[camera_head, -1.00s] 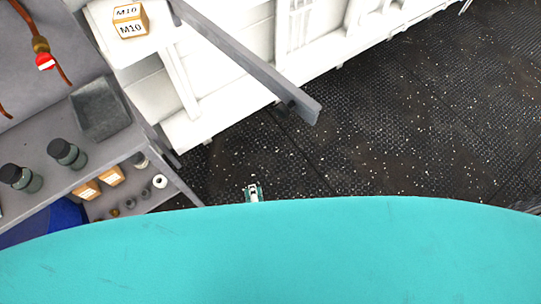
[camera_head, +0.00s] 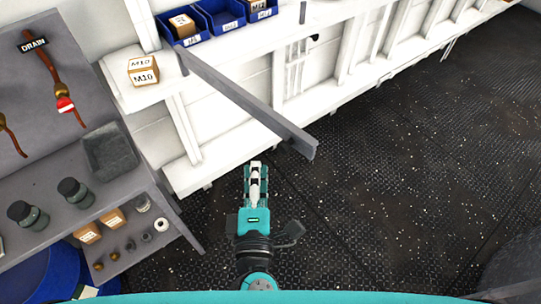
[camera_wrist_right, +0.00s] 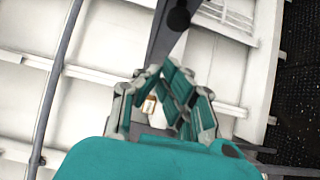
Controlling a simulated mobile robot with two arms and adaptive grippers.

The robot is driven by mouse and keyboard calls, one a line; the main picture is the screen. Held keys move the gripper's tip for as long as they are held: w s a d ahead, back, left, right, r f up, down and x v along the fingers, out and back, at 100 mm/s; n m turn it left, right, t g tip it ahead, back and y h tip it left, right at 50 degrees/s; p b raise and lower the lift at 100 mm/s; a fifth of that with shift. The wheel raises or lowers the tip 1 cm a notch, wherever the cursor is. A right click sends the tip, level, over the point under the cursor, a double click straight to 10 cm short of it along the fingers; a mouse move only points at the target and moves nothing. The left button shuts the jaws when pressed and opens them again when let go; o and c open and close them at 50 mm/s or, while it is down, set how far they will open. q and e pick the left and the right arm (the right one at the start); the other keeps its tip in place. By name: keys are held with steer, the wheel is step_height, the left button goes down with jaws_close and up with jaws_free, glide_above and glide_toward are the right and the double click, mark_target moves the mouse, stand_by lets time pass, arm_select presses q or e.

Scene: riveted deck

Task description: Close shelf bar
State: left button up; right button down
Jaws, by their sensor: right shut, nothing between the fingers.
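The shelf bar (camera_head: 245,102) is a long grey bar. In the head view it runs from the white shelf at upper left out over the dark floor, swung away from the shelf front. My right gripper (camera_head: 256,168) is shut and empty, below the bar's free end and a little to its left, apart from it in the picture. In the right wrist view my gripper (camera_wrist_right: 166,75) has its teal fingers together, and a grey bar with a dark round knob (camera_wrist_right: 179,19) shows beyond them. My left gripper is not in view.
Blue bins (camera_head: 220,14) and an M10 box (camera_head: 143,70) stand on the white shelf (camera_head: 128,95). At left, a grey rack (camera_head: 60,165) holds dark jars, small boxes and a grey tray (camera_head: 108,150). The dark riveted floor (camera_head: 420,170) is clear at right.

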steer(key=w+d, duration=0.3)
steer(key=shift+w+p, duration=0.2)
steer(key=shift+p, duration=0.2)
